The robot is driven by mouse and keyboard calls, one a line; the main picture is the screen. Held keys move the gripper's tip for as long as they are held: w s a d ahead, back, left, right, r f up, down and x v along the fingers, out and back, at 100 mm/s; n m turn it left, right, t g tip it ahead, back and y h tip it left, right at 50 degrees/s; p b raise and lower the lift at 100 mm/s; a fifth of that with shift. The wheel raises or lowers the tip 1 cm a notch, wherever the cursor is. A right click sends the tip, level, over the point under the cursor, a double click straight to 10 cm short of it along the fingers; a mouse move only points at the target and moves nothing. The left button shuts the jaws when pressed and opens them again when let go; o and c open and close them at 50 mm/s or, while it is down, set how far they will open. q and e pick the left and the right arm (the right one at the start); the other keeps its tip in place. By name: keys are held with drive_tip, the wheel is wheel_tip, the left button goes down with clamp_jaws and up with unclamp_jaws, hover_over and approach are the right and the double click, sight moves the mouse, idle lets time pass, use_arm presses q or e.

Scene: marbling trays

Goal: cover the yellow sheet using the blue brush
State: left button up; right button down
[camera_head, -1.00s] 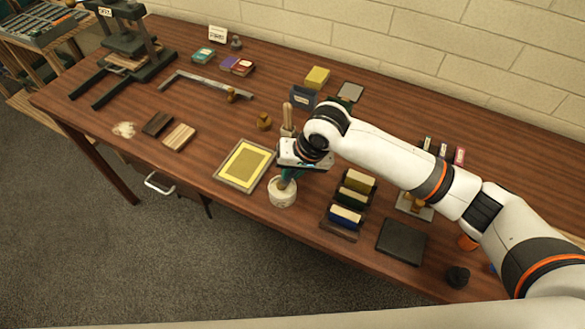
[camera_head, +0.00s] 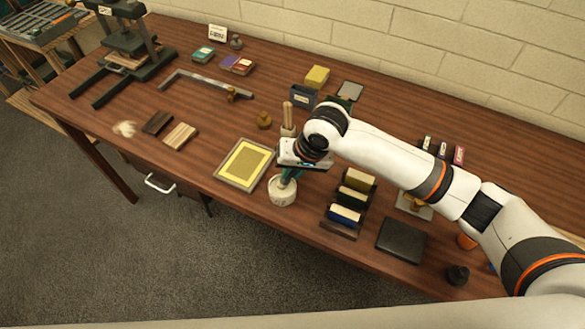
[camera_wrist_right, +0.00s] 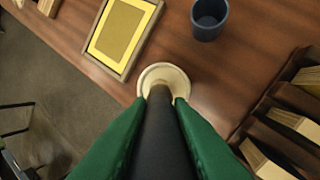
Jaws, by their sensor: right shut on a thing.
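The yellow sheet (camera_head: 246,164) lies flat in a shallow framed tray (camera_head: 239,188) near the table's front edge. It has a darker ochre rectangle inside a bright yellow border. It also shows at the upper left of the right wrist view (camera_wrist_right: 121,30). My right gripper (camera_head: 288,177) is just right of the tray, over a small whitish pot (camera_head: 283,194). Its green fingers are shut on a dark upright handle (camera_wrist_right: 160,125), taken as the brush; no blue shows on it. Its lower end is hidden at the pot's mouth. My left gripper is out of view.
A dark blue cup (camera_wrist_right: 209,18) stands near the pot in the wrist view. A rack of blocks (camera_head: 339,230) is to the right, with a black pad (camera_head: 402,240) beyond it.

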drive_tip(key=shift+s+f+p, duration=0.1)
drive_tip(key=shift+f+p, duration=0.05)
drive_tip(key=shift+p, duration=0.25)
idle(1.6)
wheel_tip(320, 180, up, 7)
drive_tip(key=p, duration=0.9)
idle(0.8)
